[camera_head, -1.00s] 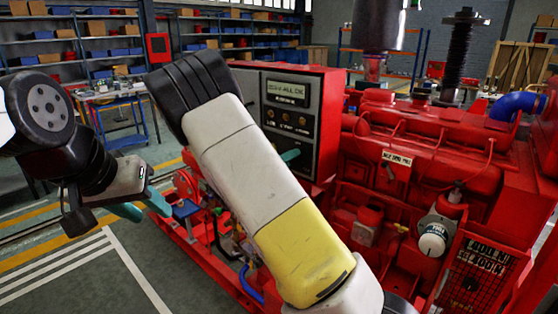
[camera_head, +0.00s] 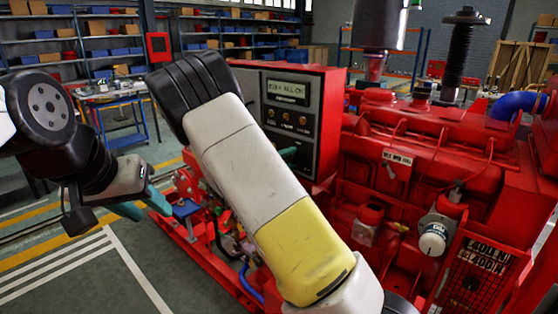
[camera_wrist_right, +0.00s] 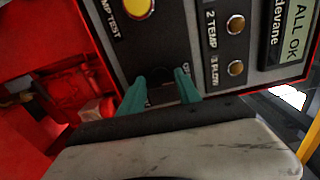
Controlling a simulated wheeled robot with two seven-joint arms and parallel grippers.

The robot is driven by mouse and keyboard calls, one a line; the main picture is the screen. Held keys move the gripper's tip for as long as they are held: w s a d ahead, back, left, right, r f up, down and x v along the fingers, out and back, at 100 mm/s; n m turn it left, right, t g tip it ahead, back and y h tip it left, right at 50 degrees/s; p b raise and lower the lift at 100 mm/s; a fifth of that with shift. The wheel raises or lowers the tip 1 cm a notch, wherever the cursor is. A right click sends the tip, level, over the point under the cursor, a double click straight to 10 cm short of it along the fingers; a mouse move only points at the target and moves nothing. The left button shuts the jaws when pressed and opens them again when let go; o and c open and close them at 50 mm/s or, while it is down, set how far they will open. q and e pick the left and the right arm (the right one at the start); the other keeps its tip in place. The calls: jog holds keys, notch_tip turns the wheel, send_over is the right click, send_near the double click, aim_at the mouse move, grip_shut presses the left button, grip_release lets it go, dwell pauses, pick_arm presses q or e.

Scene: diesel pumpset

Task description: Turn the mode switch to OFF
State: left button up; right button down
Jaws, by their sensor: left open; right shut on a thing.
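The mode switch (camera_wrist_right: 160,92) is a dark knob low on the grey control panel. In the right wrist view it sits between the teal fingers of my right gripper (camera_wrist_right: 161,90), which is shut on it. The knob's pointing direction is too dark to read, and its lettering is partly covered by a finger. In the head view my right arm hides the switch; a teal finger (camera_head: 289,155) shows at the panel's lower edge. My left gripper (camera_head: 141,205) is open and empty, away from the panel at the left.
The panel carries a yellow button (camera_wrist_right: 138,8), small amber lamps (camera_wrist_right: 236,24) and a display (camera_wrist_right: 296,32) reading "ALL OK". The red engine (camera_head: 440,150) fills the right. Shelves (camera_head: 80,40) and a workbench (camera_head: 115,95) stand behind. The floor at lower left is clear.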

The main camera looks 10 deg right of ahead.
dwell(0.3)
jog(key=c, duration=0.8)
grip_release()
jog(key=shift+c, duration=0.2)
jog(key=shift+a, duration=0.15)
jog(key=v, duration=0.7)
jog(key=shift+s+a, duration=0.25)
